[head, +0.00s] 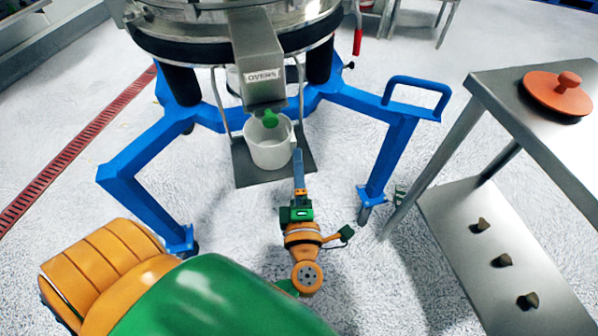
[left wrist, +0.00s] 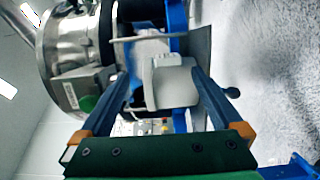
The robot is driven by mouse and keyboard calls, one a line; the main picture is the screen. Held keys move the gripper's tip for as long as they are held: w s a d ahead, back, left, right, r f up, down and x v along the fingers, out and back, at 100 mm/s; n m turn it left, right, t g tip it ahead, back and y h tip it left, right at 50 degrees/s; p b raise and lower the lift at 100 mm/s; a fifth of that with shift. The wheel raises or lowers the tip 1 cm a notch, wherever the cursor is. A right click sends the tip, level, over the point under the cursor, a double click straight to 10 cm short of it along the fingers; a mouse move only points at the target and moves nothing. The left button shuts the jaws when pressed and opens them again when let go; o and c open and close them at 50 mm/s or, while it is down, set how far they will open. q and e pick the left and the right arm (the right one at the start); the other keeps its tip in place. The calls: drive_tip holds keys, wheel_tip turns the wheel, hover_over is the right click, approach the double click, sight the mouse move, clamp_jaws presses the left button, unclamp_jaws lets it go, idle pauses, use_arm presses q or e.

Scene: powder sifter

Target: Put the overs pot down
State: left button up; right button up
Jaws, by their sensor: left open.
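The white overs pot (head: 268,151) stands upright on a dark plate (head: 244,173), under the steel chute labelled OVERS (head: 262,76). A green piece (head: 270,119) at the chute's lower end shows just above the pot's mouth. My left gripper (head: 298,166) is at the pot's near right side in the head view. In the left wrist view the pot (left wrist: 178,87) shows between the spread fingers of the left gripper (left wrist: 163,78), which is open. Whether either finger touches the pot cannot be told. The pot's inside is mostly hidden. My right gripper is not in view.
Blue sifter legs (head: 130,190) stand on both sides of the pot, with a blue handle (head: 420,92) at right. A steel table (head: 500,88) at right holds an orange knobbed lid (head: 556,96); dark lumps (head: 502,261) lie on its lower shelf.

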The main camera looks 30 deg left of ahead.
use_arm(q)
drive_tip(key=s+d+f+m+t+h, duration=0.1)
drive_tip(key=d+f+m+h, duration=0.9)
drive_tip(key=f+m, duration=0.4)
drive_tip(key=s+f+m+g+h, duration=0.2)
drive_tip(key=s+f+m+g, duration=0.2)
drive_tip(key=f+m, duration=0.3)
drive_tip(key=s+a+f+m+g, duration=0.2)
drive_tip(key=s+a+f+g, duration=0.1)
drive_tip(key=s+f, duration=0.2)
drive_tip(key=s+a+f+m+g+y, duration=0.1)
drive_tip(key=s+a+f+g, duration=0.3)
drive_tip(key=s, duration=0.6)
drive_tip(key=s+a+f+m+g+y, duration=0.1)
drive_tip(key=s+a+f+m+g, duration=0.2)
drive_tip(key=s+f, duration=0.4)
drive_tip(key=shift+s+a+f+g, duration=0.3)
drive_tip(key=shift+f+g, duration=0.1)
drive_tip(key=shift+f, duration=0.25)
